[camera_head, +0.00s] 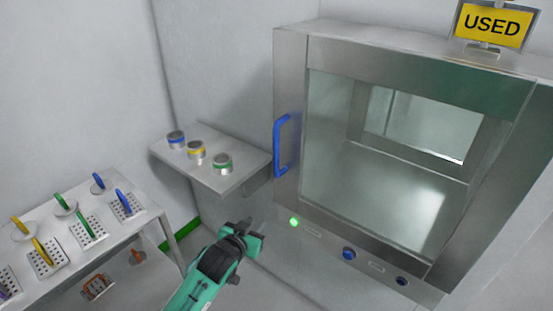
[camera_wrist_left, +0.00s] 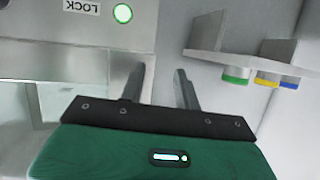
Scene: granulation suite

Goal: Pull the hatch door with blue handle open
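The hatch door (camera_head: 375,205) is a steel-framed glass panel on the steel pass-through hatch, and it looks closed. Its vertical blue handle (camera_head: 281,146) is on the door's left side in the head view. My left gripper (camera_head: 255,226) is below the handle and a little to its left, apart from it. In the left wrist view my left gripper (camera_wrist_left: 160,85) has its two fingers spread with nothing between them. The handle does not show in that view. My right gripper is in neither view.
A small wall shelf (camera_head: 234,182) with three banded tins is left of the hatch. A steel table (camera_head: 150,212) with colour-handled tools stands at lower left. A lit green light (camera_head: 294,222) is below the door. A yellow USED sign (camera_head: 490,25) stands on top.

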